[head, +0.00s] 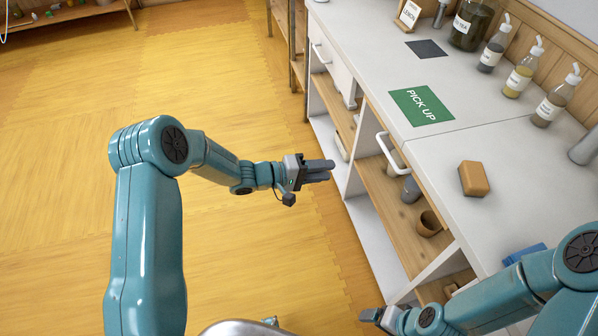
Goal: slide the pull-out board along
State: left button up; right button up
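The pull-out board is not clearly set apart. A white looped handle (384,146) sticks out from the front edge of the white counter (425,168), near a seam in its top, and may belong to it. My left gripper (328,169) is over the floor just left of this handle, apart from it. Its grey fingers point right, lie close together and hold nothing I can see. My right gripper (372,315) is low at the bottom, beside the lower shelf front, small and partly hidden by its own arm.
A green PICK UP mat (421,105) and a tan block (474,179) lie on the counter. Pump bottles (556,98) and a dark jar (470,25) stand at the back. Open shelves below hold a brown cup (429,223). The yellow floor (60,150) is clear at left.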

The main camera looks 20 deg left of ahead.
pick_arm(q)
jog(key=shift+f+v, duration=0.2)
jog(key=shift+v, duration=1.3)
jog(key=shift+f+v, duration=0.25)
jog(key=shift+v, duration=1.2)
jog(key=shift+a, duration=0.1)
